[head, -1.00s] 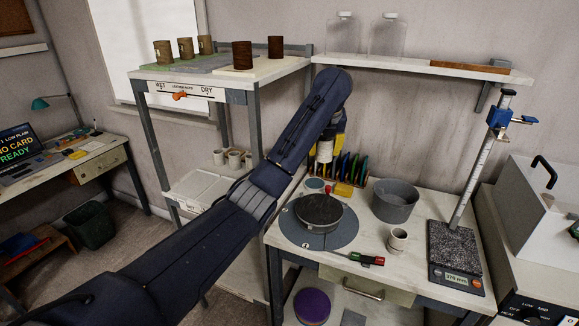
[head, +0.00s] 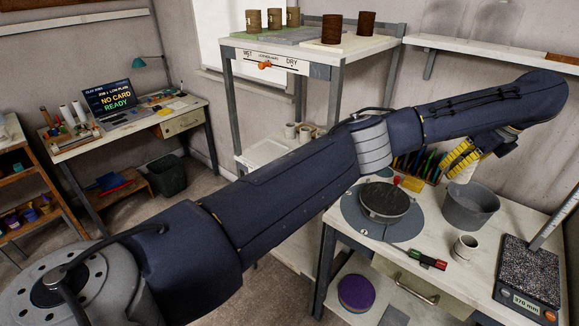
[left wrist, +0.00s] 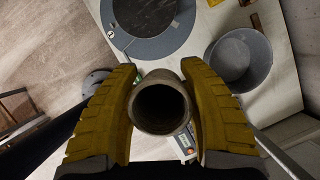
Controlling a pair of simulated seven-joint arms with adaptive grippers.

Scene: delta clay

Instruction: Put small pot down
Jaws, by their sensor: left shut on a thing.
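My left gripper (head: 463,160) has yellow ribbed fingers and is shut on a small pale clay pot. In the left wrist view the held small pot (left wrist: 161,104) sits between the two fingers, its round dark mouth facing the camera. A similar small pot (head: 466,248) stands upright on the white worktable (head: 410,283), in front of the bucket. My right gripper is out of view.
A round wheel (head: 386,200) on a grey-blue disc is left of the bucket. A green-and-red tool (head: 427,260) lies near the front edge. A scale (head: 530,275) with a tall post stands at the right. Shelves with brown pots (head: 335,28) rise behind my left arm.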

